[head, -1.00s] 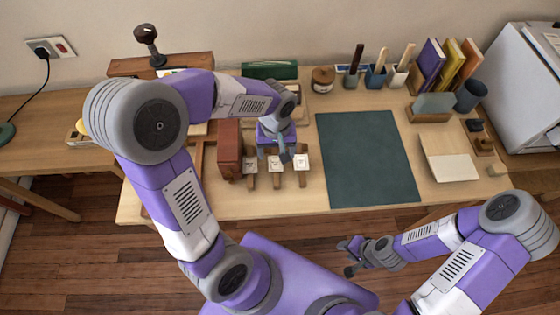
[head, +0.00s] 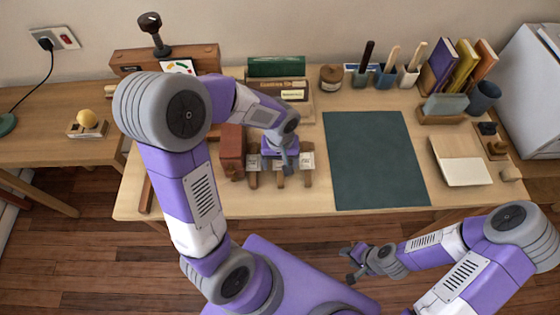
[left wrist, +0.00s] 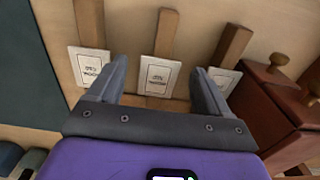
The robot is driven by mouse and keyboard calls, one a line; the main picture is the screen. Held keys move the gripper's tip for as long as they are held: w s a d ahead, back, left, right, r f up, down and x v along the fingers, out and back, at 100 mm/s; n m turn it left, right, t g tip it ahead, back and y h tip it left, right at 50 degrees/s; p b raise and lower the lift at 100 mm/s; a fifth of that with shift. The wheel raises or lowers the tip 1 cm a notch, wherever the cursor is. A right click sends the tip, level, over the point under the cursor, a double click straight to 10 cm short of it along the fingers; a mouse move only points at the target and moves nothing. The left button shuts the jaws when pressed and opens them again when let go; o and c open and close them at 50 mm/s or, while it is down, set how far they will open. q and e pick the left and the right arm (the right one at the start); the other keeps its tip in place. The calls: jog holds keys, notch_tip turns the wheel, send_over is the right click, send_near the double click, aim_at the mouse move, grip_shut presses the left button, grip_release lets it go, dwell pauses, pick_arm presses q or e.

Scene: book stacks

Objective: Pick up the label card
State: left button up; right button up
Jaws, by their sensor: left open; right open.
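In the head view the left card (head: 253,162) and right card (head: 307,161) show; my left gripper (head: 288,168) mostly hides the middle one. In the left wrist view the middle card (left wrist: 160,76) lies between the spread fingers of my left gripper (left wrist: 160,82), apart from both. The other cards show at the left (left wrist: 90,66) and right (left wrist: 226,80), the latter partly behind a finger. My right gripper (head: 353,262) is open and empty before the table.
A red-brown box (head: 231,152) with knobs stands close left of the cards. A dark green mat (head: 375,160) lies to their right. Behind are a wooden stand (head: 297,112), a jar (head: 331,77) and brush cups (head: 384,77). Books (head: 462,65) stand at the back right.

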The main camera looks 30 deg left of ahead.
pick_arm(q)
jog(key=shift+f, duration=0.25)
jog(key=shift+c, duration=0.4)
jog(key=c, duration=1)
jog(key=shift+c, duration=0.2)
jog(key=shift+r, duration=0.15)
jog(key=shift+r, duration=0.35)
notch_tip(320, 180, up, 10)
jog(key=p, duration=0.4)
jog(key=shift+f, duration=0.2)
